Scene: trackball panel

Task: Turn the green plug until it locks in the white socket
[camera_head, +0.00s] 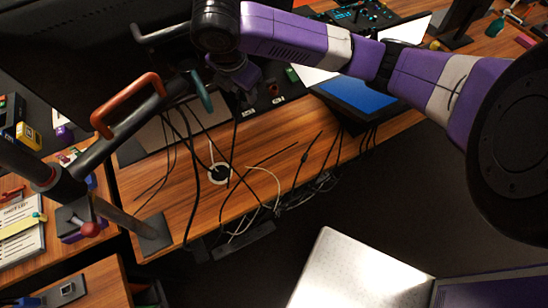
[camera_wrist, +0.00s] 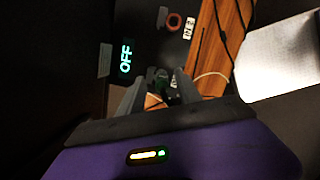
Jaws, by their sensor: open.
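My gripper (camera_wrist: 160,88) is open in the wrist view, its two grey fingers pointing away from the camera toward a dark panel. A small dark green piece, likely the green plug (camera_wrist: 153,74), shows between the fingertips. I cannot tell whether the fingers touch it. The white socket cannot be made out; the fingers and the dark lighting may hide it. In the head view my gripper (camera_head: 243,84) is over the dark panel behind the wooden desk, and its fingertips are not clear.
The panel has a lit OFF display (camera_wrist: 125,58) and a reddish ring (camera_wrist: 174,21). Loose black cables (camera_head: 192,150) hang over the wooden desk (camera_head: 270,165). A red-brown handle (camera_head: 128,103) is on a dark pole at left. A laptop (camera_head: 360,97) stands at right.

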